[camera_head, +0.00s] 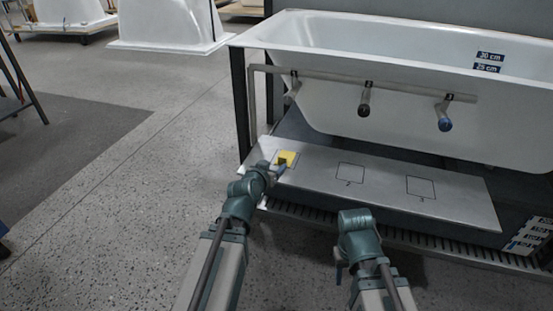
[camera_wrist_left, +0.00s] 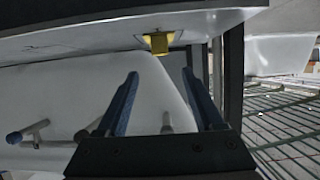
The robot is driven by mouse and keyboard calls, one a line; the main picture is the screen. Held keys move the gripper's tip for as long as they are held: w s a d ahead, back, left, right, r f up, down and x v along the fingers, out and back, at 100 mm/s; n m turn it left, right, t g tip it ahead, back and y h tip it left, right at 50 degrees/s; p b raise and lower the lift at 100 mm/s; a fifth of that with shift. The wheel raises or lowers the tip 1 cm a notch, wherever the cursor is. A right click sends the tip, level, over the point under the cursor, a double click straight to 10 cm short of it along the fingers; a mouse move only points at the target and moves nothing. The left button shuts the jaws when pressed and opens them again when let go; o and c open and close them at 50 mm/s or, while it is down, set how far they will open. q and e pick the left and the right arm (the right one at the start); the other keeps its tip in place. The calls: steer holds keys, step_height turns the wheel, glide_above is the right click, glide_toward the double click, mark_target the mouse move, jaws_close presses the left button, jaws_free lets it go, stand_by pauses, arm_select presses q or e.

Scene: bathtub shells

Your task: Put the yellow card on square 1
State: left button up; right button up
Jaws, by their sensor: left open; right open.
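The yellow card (camera_head: 289,157) lies on the left outlined square of a grey panel (camera_head: 320,186) below the bathtub. My left gripper (camera_head: 281,165) is right by the card and partly covers it in the head view. In the left wrist view the card (camera_wrist_left: 158,41) is on the panel just beyond my open left fingertips (camera_wrist_left: 160,76), with nothing between them. A middle square (camera_head: 350,172) and a right square (camera_head: 420,187) on the panel are empty; their small numbers are too faint to read surely. My right gripper (camera_head: 339,271) is low in front of the panel, away from it, its fingers hardly visible.
The white bathtub (camera_head: 400,110) overhangs the back of the panel. A grey rail (camera_head: 370,86) with several knobs runs above it, and a dark post (camera_head: 239,105) stands at the left. Open floor (camera_head: 120,190) lies to the left.

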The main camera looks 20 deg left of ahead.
arm_select(q)
steer(key=shift+s, duration=0.15)
steer(key=s+d+f+m+g+h, duration=0.2)
steer(key=s+d+f+g, duration=0.3)
steer(key=d, duration=0.4)
steer(key=s+d+f+g+y, duration=0.2)
steer(key=s+d+f+g, duration=0.1)
steer(key=s, duration=0.5)
steer(key=s+d+f+m+g+y, duration=0.1)
steer(key=s+d+f+g, duration=0.3)
steer(key=s, duration=0.5)
steer(key=shift+s+f+g+y, duration=0.25)
steer(key=shift+f+g+y, duration=0.15)
steer(key=shift+f+g, duration=0.4)
steer(key=shift+r, duration=0.2)
step_height(320, 180, up, 53)
steer(key=p, duration=5.3)
steer(key=shift+s, duration=0.1)
